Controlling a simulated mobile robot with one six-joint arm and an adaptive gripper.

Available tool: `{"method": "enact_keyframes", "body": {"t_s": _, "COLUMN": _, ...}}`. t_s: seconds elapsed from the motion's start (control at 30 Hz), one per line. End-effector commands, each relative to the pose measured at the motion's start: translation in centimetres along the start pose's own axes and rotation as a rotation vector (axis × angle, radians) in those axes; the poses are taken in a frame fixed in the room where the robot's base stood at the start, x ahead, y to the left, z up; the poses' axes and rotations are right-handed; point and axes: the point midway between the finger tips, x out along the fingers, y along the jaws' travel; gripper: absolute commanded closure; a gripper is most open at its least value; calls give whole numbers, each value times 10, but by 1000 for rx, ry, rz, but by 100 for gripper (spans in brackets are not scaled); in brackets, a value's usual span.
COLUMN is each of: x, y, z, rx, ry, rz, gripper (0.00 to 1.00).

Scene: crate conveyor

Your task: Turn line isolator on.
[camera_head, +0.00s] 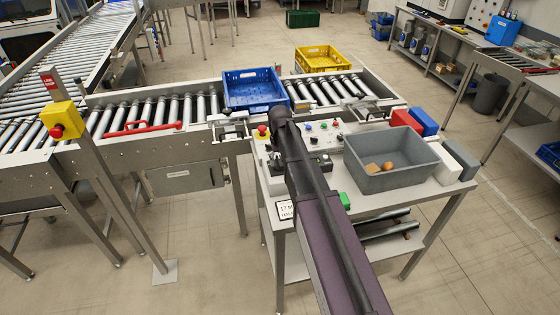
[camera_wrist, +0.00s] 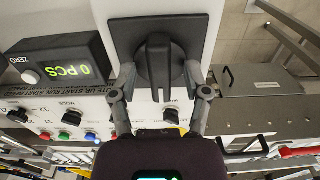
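The line isolator (camera_wrist: 158,62) is a black rotary switch on a square black plate, mounted on a pale panel. Its bar handle stands upright in the wrist view. My gripper (camera_wrist: 159,80) is open, with one fingertip on each side of the handle. I see a gap between each fingertip and the bar, so the gripper is not closed on it. In the head view my dark arm reaches over the control bench, and my gripper (camera_head: 276,165) is at its left end. The isolator is mostly hidden there by the arm.
A black counter box (camera_wrist: 58,68) reading "0 PCS" is left of the isolator in the wrist view, near several knobs and buttons. A metal box (camera_wrist: 265,85) lies to the right. A grey bin (camera_head: 392,170) stands on the bench; a blue crate (camera_head: 255,92) sits on the conveyor rollers.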

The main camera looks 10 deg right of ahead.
Motion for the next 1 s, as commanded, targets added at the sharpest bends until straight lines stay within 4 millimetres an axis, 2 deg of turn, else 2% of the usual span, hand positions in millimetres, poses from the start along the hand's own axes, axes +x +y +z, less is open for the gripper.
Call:
{"method": "enact_keyframes", "body": {"t_s": 0.47, "x": 0, "y": 0, "z": -1, "rx": -52, "ry": 2, "rz": 0, "gripper": 39}}
{"method": "enact_keyframes", "body": {"t_s": 1.0, "x": 0, "y": 0, "z": -1, "rx": -364, "ry": 2, "rz": 0, "gripper": 39}}
